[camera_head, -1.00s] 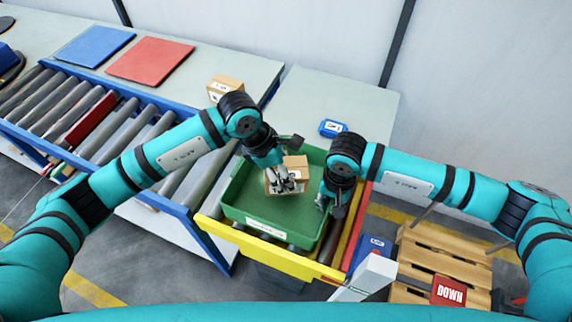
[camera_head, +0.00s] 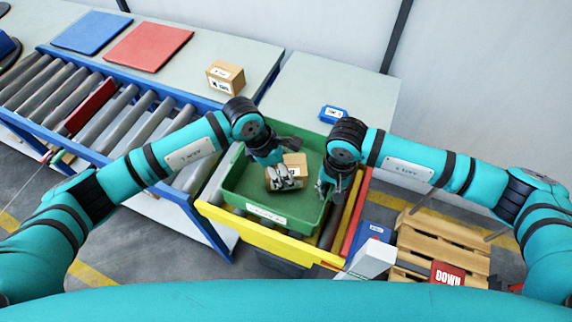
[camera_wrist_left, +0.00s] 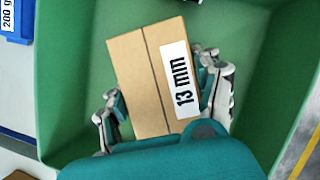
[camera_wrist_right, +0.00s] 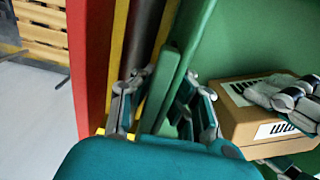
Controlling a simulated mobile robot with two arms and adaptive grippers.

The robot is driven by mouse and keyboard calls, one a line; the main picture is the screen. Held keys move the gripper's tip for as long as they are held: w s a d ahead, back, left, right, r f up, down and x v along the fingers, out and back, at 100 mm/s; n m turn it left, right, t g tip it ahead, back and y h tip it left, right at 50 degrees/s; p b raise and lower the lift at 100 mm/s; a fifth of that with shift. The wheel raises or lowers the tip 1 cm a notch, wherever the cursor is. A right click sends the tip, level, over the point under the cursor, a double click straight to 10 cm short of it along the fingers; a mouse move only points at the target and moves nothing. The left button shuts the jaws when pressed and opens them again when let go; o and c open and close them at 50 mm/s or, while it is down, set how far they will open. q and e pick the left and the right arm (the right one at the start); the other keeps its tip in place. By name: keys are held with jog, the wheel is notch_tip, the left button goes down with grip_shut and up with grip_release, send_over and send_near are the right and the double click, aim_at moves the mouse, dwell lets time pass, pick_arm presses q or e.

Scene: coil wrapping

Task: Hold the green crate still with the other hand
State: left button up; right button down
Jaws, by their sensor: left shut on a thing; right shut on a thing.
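The green crate (camera_head: 240,207) stands on the yellow-framed end of the roller conveyor, with a white label on its front wall. My left gripper (camera_head: 287,181) is inside the crate, shut on a cardboard box (camera_head: 296,161). In the left wrist view the box (camera_wrist_left: 140,80) sits between both fingers, its label reading "13 mm". My right gripper (camera_head: 330,190) is at the crate's right wall. In the right wrist view its fingers (camera_wrist_right: 155,105) are on both sides of the green wall (camera_wrist_right: 172,75), shut on it. Whether the box touches the crate floor cannot be told.
Another cardboard box (camera_head: 225,77) stands on the grey table behind, near a red mat (camera_head: 150,47) and a blue mat (camera_head: 91,33). A small blue box (camera_head: 333,114) lies behind the crate. A wooden pallet (camera_head: 445,238) is on the floor at right.

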pick_arm(q)
jog(key=o, duration=1.6)
jog(key=shift+o, duration=1.2)
jog(key=v, duration=1.2)
